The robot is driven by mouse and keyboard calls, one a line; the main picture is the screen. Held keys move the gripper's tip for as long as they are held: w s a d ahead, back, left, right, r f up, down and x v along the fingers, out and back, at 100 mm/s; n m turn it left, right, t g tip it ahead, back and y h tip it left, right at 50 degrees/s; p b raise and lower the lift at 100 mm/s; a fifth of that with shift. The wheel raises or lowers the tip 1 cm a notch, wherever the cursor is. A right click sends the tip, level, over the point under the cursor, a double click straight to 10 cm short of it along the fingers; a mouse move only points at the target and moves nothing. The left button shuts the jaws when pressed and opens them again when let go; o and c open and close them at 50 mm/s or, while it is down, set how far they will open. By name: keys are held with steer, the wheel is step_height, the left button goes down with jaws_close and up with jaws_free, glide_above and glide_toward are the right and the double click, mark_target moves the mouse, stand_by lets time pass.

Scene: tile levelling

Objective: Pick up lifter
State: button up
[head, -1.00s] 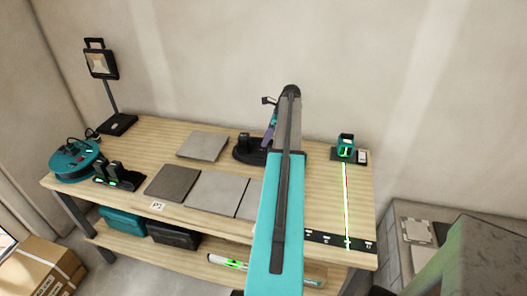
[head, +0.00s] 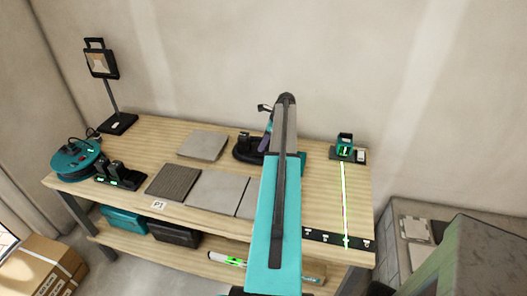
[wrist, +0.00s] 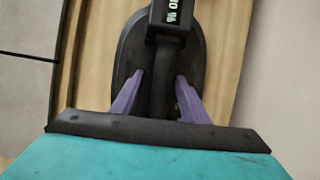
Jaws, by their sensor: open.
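The lifter (wrist: 166,60) is a black tool with an oval base, a dark bar handle and a small white-lettered display at its far end. In the head view the lifter (head: 247,151) rests at the back of the bench, partly hidden by my arm. My gripper (wrist: 159,76) is open, with one purple finger on each side of the handle. The handle lies between the fingers, and I cannot tell whether either touches it. In the head view one purple finger of my gripper (head: 266,142) shows beside the lifter.
Grey tiles (head: 217,190) lie along the front of the wooden bench (head: 140,142), with a loose tile (head: 202,146) behind. A laser level (head: 345,147) casts a green line at right. A work lamp (head: 102,64), a cable reel (head: 75,160) and a charger (head: 120,176) stand at left.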

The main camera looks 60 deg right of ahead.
jaws_close()
steer(key=shift+r, duration=0.1)
steer(key=shift+r+b, duration=1.5)
steer(key=shift+r, duration=3.45)
steer(key=shift+w, duration=0.1)
